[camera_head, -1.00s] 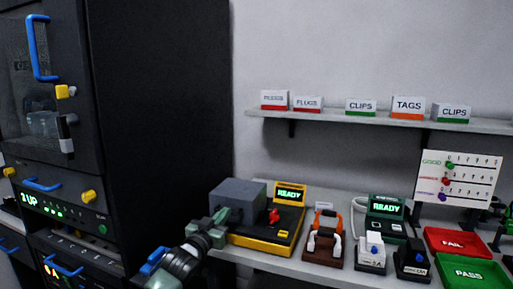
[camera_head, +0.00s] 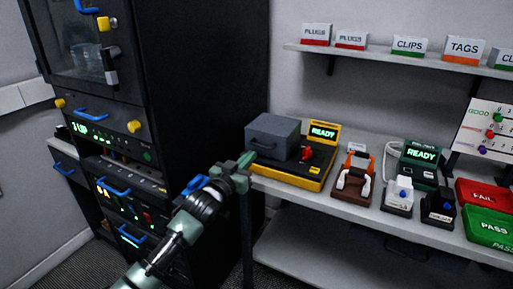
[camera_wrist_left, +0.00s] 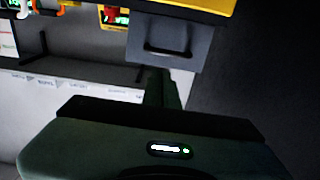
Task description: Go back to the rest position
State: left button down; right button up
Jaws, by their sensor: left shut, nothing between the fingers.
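My left gripper (camera_head: 240,165) is shut and empty in the head view, at the front left corner of the workbench. Its arm (camera_head: 178,235) comes up from the bottom left. The grey-lidded tester with a yellow base (camera_head: 285,175) stands just to the right of and behind the gripper. In the left wrist view, the shut fingers (camera_wrist_left: 160,88) point toward the tester's grey box (camera_wrist_left: 172,52) and show nothing between them. My right gripper is not in view.
A black equipment rack (camera_head: 190,80) with blue handles stands at the left, close to the arm. The bench (camera_head: 385,218) holds an orange-handled tool (camera_head: 354,172), a green READY device (camera_head: 418,165), and red FAIL (camera_head: 483,194) and green PASS (camera_head: 485,228) trays. A wall shelf (camera_head: 400,58) holds labelled boxes.

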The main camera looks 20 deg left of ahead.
pick_arm(q)
jog(key=s+f+g+y, duration=0.1)
jog(key=s+f+g, duration=0.2)
jog(key=s+f, duration=0.8)
jog(key=s+f+g, duration=0.3)
jog(key=f, duration=1.6)
jog(key=s+f+g+y, duration=0.1)
jog(key=s+f+g, duration=0.2)
jog(key=s+f, duration=0.8)
jog(key=s+d+f+g+p, duration=0.1)
jog(key=s+d+f+g, duration=0.1)
jog(key=s+f, duration=0.7)
jog(key=s+d+f+g, duration=0.1)
jog(key=s+f+g, duration=0.2)
jog(key=s+f, duration=0.6)
jog(key=s+d+f+g, duration=0.1)
jog(key=s+d+f, duration=0.1)
jog(key=s, duration=0.7)
jog(key=s+d+f+m+g, duration=0.1)
jog(key=s+f, duration=0.3)
jog(key=s, duration=0.6)
jog(key=shift+s+d+f+g, duration=0.15)
jog(key=shift+d+f+g, duration=0.05)
jog(key=shift+d+g, duration=0.5)
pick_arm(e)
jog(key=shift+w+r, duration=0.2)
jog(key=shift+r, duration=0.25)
